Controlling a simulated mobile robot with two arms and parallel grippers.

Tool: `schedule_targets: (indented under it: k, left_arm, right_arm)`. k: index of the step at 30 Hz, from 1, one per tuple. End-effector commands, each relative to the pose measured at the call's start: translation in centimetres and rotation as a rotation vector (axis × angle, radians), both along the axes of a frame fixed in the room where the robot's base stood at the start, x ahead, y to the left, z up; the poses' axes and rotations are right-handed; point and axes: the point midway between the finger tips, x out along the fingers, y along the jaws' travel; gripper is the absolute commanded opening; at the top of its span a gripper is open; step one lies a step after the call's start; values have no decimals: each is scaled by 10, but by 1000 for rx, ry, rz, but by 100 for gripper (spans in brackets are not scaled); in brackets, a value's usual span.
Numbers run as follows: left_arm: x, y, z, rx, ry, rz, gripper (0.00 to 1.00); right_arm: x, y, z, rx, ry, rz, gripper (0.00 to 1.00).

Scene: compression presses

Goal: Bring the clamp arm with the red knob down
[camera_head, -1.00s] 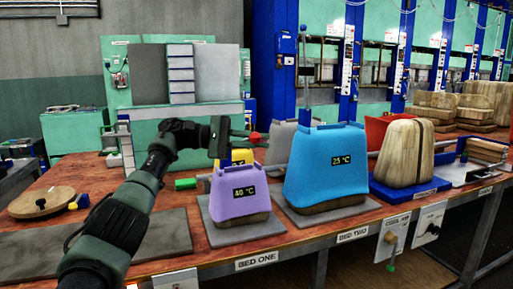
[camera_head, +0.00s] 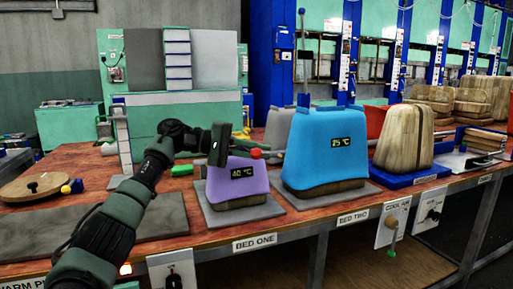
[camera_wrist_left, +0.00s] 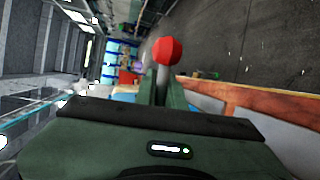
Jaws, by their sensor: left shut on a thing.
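The red knob (camera_head: 256,153) is at the tip of my left gripper (camera_head: 242,152), just above the top of the purple block (camera_head: 238,182) marked 40 °C at BED ONE. In the left wrist view the red knob (camera_wrist_left: 167,52) sits on a pale grey stem between the fingers of my left gripper (camera_wrist_left: 162,84). The gripper is shut on this stem, below the knob. The rest of the clamp arm is mostly hidden behind my gripper and wrist in the head view. My right gripper is in neither view.
The blue block (camera_head: 325,148) marked 25 °C stands close to the right at BED TWO, with an upright blue-knobbed lever (camera_head: 303,50) behind it. A wooden block (camera_head: 405,137) stands further right.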

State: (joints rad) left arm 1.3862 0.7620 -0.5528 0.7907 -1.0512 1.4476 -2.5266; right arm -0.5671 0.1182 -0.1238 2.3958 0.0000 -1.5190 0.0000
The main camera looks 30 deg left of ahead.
Motion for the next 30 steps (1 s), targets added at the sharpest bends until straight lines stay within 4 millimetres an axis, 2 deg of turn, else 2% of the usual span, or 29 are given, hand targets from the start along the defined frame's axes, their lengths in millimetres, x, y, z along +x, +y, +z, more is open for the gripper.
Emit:
schedule_targets:
  k: [6,24,25,27,30]
  left_arm:
    - [2,-4,-13,28,-26,-2,0]
    - [1,-6,-23,50,-30,-10,0]
    - [1,-6,-23,50,-30,-11,14]
    - [1,-6,-23,50,-30,-10,33]
    - [0,-5,-21,47,-32,-7,33]
  right_arm:
    - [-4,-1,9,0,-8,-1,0]
    - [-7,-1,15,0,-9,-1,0]
    - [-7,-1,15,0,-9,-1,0]
    - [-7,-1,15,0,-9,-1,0]
    - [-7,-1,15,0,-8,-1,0]
